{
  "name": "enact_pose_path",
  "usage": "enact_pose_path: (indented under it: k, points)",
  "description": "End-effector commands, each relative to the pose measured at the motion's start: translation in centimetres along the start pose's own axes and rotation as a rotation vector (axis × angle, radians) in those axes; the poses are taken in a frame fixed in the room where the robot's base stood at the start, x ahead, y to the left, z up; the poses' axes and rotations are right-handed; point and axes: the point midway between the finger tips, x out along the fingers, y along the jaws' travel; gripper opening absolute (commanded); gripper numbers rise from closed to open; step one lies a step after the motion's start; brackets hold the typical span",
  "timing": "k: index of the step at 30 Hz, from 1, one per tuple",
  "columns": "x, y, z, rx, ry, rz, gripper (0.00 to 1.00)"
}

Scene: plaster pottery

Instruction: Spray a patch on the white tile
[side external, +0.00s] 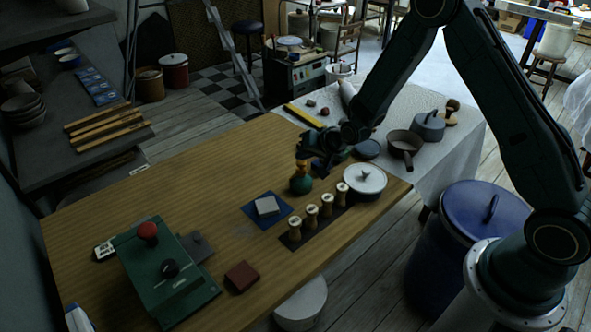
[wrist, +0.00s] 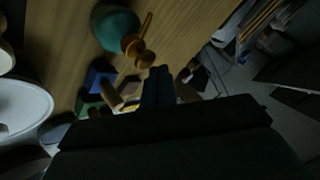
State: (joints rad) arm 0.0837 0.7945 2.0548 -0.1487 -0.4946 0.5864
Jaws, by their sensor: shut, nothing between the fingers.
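The white tile (side external: 267,205) lies flat on a dark blue square mat (side external: 281,216) near the middle of the wooden table. A green spray bottle (side external: 301,185) with an orange top stands upright just behind and right of it; the bottle also shows in the wrist view (wrist: 115,28). My gripper (side external: 308,152) is beside and slightly above the bottle's top, partly overlapping it in the side view. In the wrist view its fingers (wrist: 158,82) are together and empty, with the orange nozzle a little beyond them. I cannot pick out the tile surely in the wrist view.
A row of several wooden-handled stamps (side external: 311,217) and a white round lidded pot (side external: 365,180) stand at the right edge. A green box with a red knob (side external: 163,270) and a dark red block (side external: 241,277) are at the front left. The table's left middle is clear.

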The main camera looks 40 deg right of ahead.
Motion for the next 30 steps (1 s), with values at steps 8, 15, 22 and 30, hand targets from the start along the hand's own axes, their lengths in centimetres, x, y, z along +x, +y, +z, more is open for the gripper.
enact_pose_path:
  k: [8, 15, 22, 30]
  points:
    - [0.00, 0.00, 0.00, 0.000, 0.000, 0.000, 0.00]
    - [0.08, 0.06, 0.07, 0.000, 0.000, 0.000, 0.00]
    - [0.51, 0.36, 0.37, 0.000, 0.000, 0.000, 0.00]
    - [0.65, 0.46, 0.48, 0.000, 0.000, 0.000, 0.00]
